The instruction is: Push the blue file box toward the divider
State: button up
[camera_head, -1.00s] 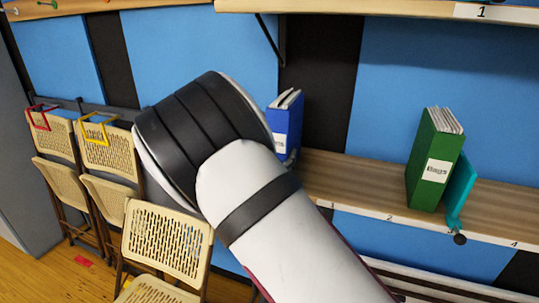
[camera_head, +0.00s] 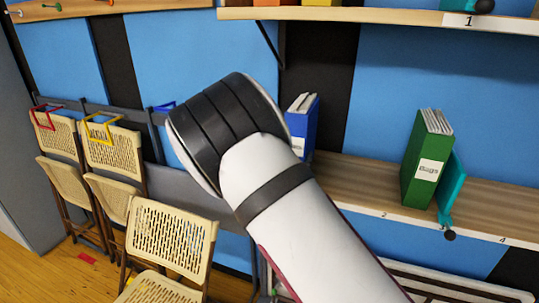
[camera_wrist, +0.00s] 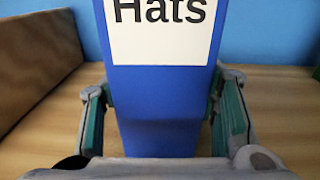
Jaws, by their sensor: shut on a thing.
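The blue file box (camera_head: 304,125) stands upright on the wooden shelf, partly hidden behind my arm in the head view. In the wrist view the blue file box (camera_wrist: 160,95) fills the middle, with a white "Hats" label. My gripper (camera_wrist: 162,118) has one finger on each side of the box and is shut on it. In the head view my gripper is hidden behind my arm. The teal divider (camera_head: 453,188) stands farther right on the shelf, against the right side of a green file box. A stretch of shelf separates the blue box from the green one.
The green file box (camera_head: 425,160), labelled "Bags", stands between the blue box and the divider. The shelf (camera_head: 355,182) between the two boxes is bare. An upper shelf (camera_head: 370,17) runs above. Folding chairs (camera_head: 170,240) stand at the lower left.

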jog(key=shift+s+d+p, duration=0.35)
jog(key=shift+s+d, duration=0.05)
jog(key=shift+d, duration=0.65)
jog(key=shift+s+d+p, duration=0.35)
jog(key=shift+d+p, duration=0.05)
jog(key=shift+d, duration=0.6)
jog(key=shift+s+d+p, duration=0.35)
jog(key=shift+s+d, duration=0.05)
jog(key=shift+d, duration=0.65)
jog(key=shift+s+d, duration=1.15)
jog(key=shift+d, duration=2.05)
jog(key=shift+s+d, duration=1.15)
jog(key=shift+d, duration=2.05)
jog(key=shift+s+d, duration=1.15)
jog(key=shift+d, duration=2.05)
jog(key=o, duration=1.1)
jog(key=shift+o, duration=0.2)
jog(key=shift+a, duration=0.1)
